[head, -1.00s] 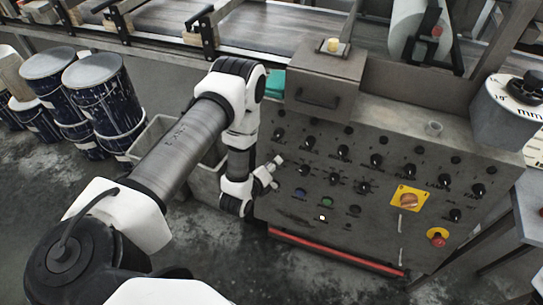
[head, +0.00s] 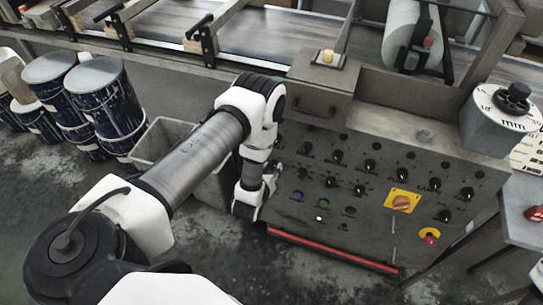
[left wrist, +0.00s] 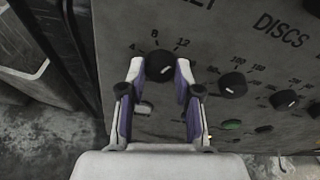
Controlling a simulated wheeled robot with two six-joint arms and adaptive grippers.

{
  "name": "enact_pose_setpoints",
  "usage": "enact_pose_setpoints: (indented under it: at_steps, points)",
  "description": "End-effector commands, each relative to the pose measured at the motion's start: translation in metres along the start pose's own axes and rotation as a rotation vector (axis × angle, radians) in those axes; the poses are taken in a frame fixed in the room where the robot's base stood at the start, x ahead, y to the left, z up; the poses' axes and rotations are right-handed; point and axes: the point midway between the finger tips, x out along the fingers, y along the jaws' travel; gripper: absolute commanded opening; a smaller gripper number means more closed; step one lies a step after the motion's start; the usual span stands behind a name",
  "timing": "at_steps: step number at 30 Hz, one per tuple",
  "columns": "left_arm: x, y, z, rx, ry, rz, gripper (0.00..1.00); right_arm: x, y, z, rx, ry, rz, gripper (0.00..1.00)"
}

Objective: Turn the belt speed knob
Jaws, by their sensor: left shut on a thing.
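The grey control panel (head: 330,240) carries several black knobs with white pointer marks. In the left wrist view a black knob (left wrist: 159,67) has a scale around it with 4, 8 and 12 legible. The lettering above it is cut off by the picture edge. My left gripper (left wrist: 160,70) has one finger on each side of this knob and is shut on it. In the head view the left gripper (head: 271,175) is at the left edge of the panel, and its wrist hides the knob there. My right gripper is not in view.
Other knobs (left wrist: 232,84) sit close to the right of the gripper. An orange rotary switch on a yellow plate (head: 401,202) and a red button (head: 430,239) are further right. A grey bin (head: 163,140) and blue drums (head: 103,97) stand left of the panel.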

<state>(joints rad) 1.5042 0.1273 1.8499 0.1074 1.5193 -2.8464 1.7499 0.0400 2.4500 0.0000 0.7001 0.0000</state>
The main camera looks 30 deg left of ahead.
Motion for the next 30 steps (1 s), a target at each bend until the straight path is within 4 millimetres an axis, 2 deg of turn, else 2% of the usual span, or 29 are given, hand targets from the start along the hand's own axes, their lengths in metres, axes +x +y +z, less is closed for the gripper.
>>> enact_pose_setpoints:
  at_steps: [12,13,15,25,30]
  points:
    - [0.001,0.000,0.001,0.007,-0.003,0.001,0.00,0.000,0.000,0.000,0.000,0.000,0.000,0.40]
    - [0.001,0.000,0.001,0.007,-0.003,0.001,0.40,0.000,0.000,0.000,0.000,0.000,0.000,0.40]
    - [0.001,0.000,0.001,0.007,-0.003,0.001,0.58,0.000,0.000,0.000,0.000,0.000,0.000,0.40]
    - [-0.003,0.000,0.000,0.007,-0.001,0.001,0.58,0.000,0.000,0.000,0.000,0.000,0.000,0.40]
    - [-0.029,-0.001,-0.001,0.008,0.003,0.001,0.58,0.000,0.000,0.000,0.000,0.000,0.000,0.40]
